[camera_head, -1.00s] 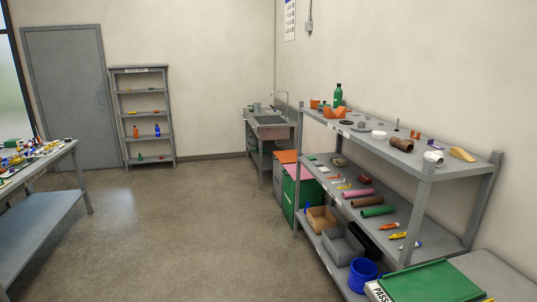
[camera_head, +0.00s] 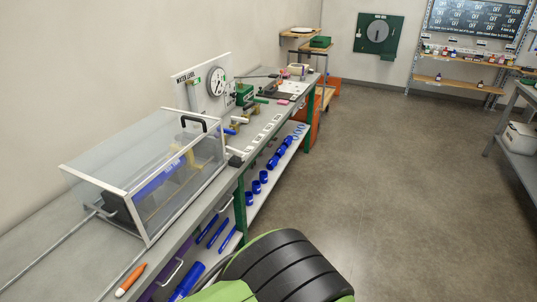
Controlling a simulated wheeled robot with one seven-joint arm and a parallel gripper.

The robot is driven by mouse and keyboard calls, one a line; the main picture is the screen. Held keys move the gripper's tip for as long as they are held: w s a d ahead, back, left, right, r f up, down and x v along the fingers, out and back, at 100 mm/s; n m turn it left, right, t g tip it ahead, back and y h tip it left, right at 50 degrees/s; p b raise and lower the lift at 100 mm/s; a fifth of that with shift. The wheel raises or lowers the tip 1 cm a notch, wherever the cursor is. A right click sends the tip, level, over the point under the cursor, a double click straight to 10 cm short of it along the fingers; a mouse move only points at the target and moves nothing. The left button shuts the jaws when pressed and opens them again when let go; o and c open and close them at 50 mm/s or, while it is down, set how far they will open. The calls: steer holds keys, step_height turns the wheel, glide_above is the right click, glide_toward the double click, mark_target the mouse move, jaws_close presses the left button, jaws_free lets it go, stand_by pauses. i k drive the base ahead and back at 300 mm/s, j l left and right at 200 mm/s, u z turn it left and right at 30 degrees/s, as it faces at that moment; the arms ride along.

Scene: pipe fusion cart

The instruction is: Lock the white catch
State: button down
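I cannot make out a white catch in the head view. A clear box with a white frame (camera_head: 148,235) stands on the long grey bench at the left, with a black handle (camera_head: 193,123) on its top. Inside it are a blue part (camera_head: 163,181) and yellowish parts (camera_head: 208,150), seen through the clear panels. Any catch on the box is too small to tell or hidden. A green and black rounded body, probably part of my own arm, fills the bottom middle. My gripper is not in view.
The bench (camera_head: 38,230) runs along the left wall, with a dial gauge (camera_head: 216,81), a green machine (camera_head: 244,96) and an orange marker-like item (camera_head: 131,280) on it. Blue pipe pieces (camera_head: 273,162) lie on its lower shelf. Open floor (camera_head: 400,170) lies to the right; shelves (camera_head: 465,86) stand behind.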

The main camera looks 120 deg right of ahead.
mark_target(237, 153)
steer(key=z, duration=4.05)
steer(key=i+l+u, duration=0.25)
steer(key=i+u, duration=0.15)
steer(key=i+l+u, duration=0.35)
steer(key=i, duration=0.2)
steer(key=i+l+u, duration=0.4)
steer(key=l, duration=0.2)
steer(key=i+l+u, duration=0.4)
steer(key=l, duration=0.2)
steer(key=k+j, duration=0.05)
steer(key=k, duration=0.05)
